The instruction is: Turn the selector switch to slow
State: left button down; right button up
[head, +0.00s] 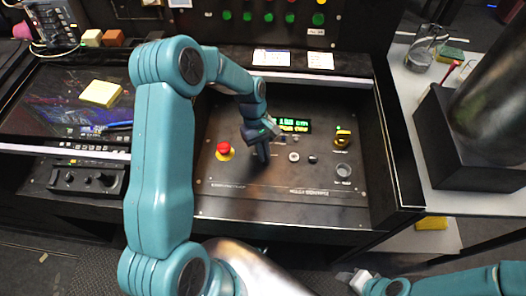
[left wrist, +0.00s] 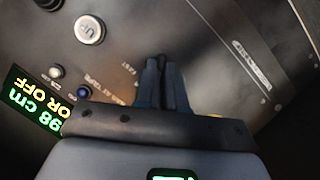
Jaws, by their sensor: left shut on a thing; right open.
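The selector switch (left wrist: 161,62) shows in the left wrist view as a small dark lever between my left fingertips; most of it is hidden by the fingers. Small white labels, one apparently reading FAST, sit on the panel beside it. My left gripper (left wrist: 167,75) is shut on the switch. In the head view my left gripper (head: 262,152) reaches down onto the dark control panel (head: 260,200), right of a red button. There the switch is hidden, and its pointing direction cannot be told. My right gripper (head: 358,282) is open and empty at the bottom, away from the panel.
A red mushroom button (head: 224,148) on a yellow base is close left of the left gripper. A lit display (head: 292,125), a white button (head: 293,157) and a yellow key-like switch (head: 343,136) lie to the right. The panel's lower part is clear.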

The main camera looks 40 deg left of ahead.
pick_arm(q)
jog(key=m, duration=0.2)
jog(key=m+g+y, duration=0.1)
jog(key=m, duration=0.1)
jog(key=m+b, duration=0.1)
jog(key=m, duration=0.1)
jog(key=shift+w+d+r+g+y, duration=0.1)
jog(key=shift+w+g+y, duration=0.2)
jog(key=shift+y, duration=0.1)
jog(key=shift+m, duration=0.3)
jog(key=c, duration=1.2)
grip_release()
jog(key=v, duration=1.6)
jog(key=shift+w+r, duration=0.1)
jog(key=shift+w, duration=0.05)
